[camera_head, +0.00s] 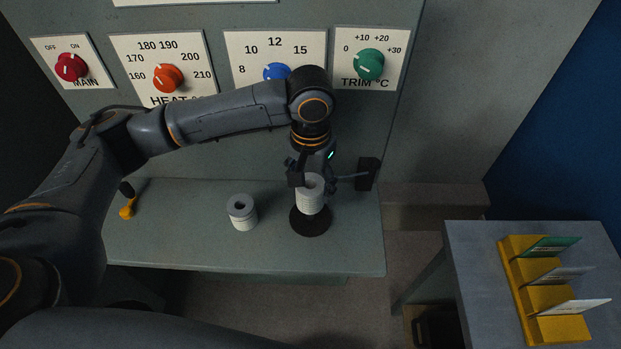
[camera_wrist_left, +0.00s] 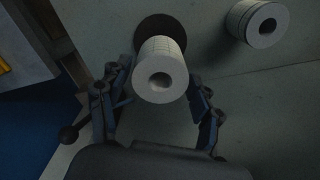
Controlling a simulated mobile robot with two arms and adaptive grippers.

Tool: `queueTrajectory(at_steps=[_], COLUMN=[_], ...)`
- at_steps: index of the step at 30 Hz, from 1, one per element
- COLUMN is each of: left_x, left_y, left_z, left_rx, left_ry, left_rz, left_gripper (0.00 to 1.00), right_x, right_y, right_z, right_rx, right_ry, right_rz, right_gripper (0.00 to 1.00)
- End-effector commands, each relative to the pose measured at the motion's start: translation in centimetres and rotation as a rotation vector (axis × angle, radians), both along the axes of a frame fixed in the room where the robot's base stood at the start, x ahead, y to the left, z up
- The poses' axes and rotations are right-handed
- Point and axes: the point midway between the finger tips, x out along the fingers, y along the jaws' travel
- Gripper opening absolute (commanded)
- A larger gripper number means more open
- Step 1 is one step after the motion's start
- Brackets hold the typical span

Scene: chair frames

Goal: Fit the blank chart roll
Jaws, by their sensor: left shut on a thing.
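My left gripper (camera_head: 309,178) is shut on a pale, hollow chart roll (camera_head: 312,198), which stands upright. The roll is over a dark round base (camera_head: 311,226) on the grey-green shelf; I cannot tell whether it touches the base. In the left wrist view the held roll (camera_wrist_left: 162,72) shows its open bore and faint lines round its side, with the dark base (camera_wrist_left: 150,27) behind it. A second pale roll (camera_head: 242,212) stands on the shelf to the left, and shows in the wrist view (camera_wrist_left: 257,22). My right gripper is not in view.
The shelf (camera_head: 170,240) is mostly clear. A yellow-and-black lever (camera_head: 127,207) is at its left. Red, orange, blue and green knobs (camera_head: 369,65) line the panel. A yellow card rack (camera_head: 515,280) stands on the right-hand table.

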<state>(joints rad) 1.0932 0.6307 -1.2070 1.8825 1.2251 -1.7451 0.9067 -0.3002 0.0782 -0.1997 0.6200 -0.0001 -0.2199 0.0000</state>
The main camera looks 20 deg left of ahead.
Motion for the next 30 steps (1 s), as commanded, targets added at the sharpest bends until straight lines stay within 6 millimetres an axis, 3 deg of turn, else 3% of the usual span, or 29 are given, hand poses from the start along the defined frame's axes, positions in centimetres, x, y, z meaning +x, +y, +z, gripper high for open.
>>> queueTrajectory(at_steps=[30], left_x=[0.0], left_y=[0.0], left_z=[-3.1], left_rx=[0.000], left_ry=[0.000], left_rz=[0.001], left_gripper=[0.33], right_x=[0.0], right_y=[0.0], right_z=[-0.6], right_rx=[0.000], right_ry=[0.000], right_rz=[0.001], right_gripper=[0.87])
